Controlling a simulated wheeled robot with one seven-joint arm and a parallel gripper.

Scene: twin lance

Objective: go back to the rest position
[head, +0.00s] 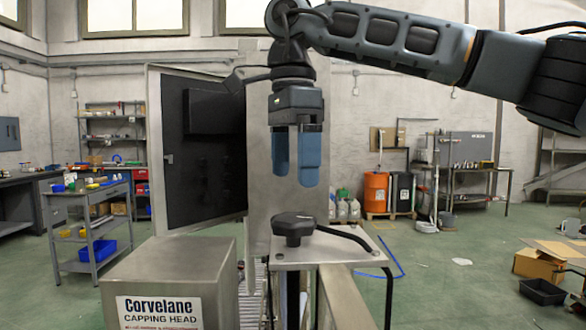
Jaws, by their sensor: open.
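My gripper (296,160) hangs from my arm near the middle of the head view, its two blue fingers pointing straight down. The fingers are apart with a narrow gap between them, and nothing shows between them. Below the fingertips, apart from them, a black knob-like part (294,228) sits on a small metal plate (340,252). My arm reaches in from the upper right. No marked rest position shows.
A metal box labelled Corvelane Capping Head (172,280) stands at the lower left. Behind it is a cabinet with an open dark door (203,150). A black cable (375,255) bends down off the plate. A cart (92,222) stands left; open floor (445,270) lies right.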

